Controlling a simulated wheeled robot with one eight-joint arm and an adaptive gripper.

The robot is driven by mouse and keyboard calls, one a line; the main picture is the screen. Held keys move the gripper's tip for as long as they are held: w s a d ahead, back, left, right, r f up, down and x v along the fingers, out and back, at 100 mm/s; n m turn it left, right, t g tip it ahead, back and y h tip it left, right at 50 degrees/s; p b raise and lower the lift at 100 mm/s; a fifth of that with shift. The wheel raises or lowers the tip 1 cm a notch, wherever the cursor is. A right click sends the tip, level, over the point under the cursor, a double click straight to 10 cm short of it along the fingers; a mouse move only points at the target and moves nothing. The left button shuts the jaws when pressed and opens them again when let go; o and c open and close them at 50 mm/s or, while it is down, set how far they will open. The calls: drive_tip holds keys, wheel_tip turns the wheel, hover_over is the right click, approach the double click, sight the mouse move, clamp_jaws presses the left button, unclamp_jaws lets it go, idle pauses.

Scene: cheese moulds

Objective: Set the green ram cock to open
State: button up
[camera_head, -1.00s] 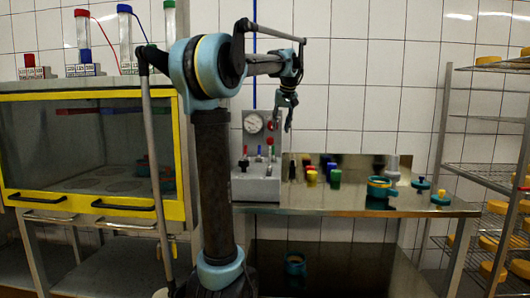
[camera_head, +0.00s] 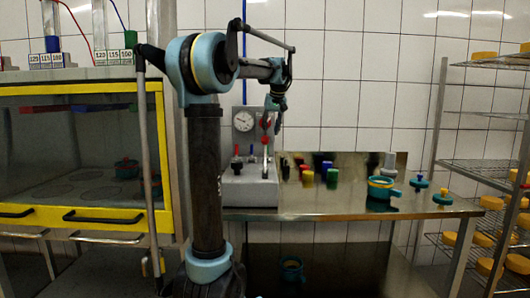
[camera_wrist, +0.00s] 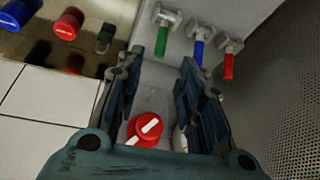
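The green ram cock (camera_wrist: 165,40) is in the wrist view, at top centre. It has a silver body and a green handle pointing down the picture. Beside it to the right are a blue cock (camera_wrist: 197,52) and a red cock (camera_wrist: 229,64), with similar handles. My gripper (camera_wrist: 165,62) is open and empty, its two fingers apart on either side of the line to the green handle; I see no contact. In the head view my gripper (camera_head: 271,122) hangs before the grey control box (camera_head: 250,190). I cannot make out the green cock there.
A pressure gauge (camera_head: 244,120) is on the box. A red knob with white marks (camera_wrist: 147,130) shows between my finger bases. Several coloured pieces stand on the steel table (camera_head: 340,208) to the right, with a teal mould (camera_head: 380,189). A yellow-framed cabinet (camera_head: 100,87) stands left.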

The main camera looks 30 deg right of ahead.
drive_tip(key=x, duration=1.2)
drive_tip(key=shift+s, duration=0.1)
clamp_jaws()
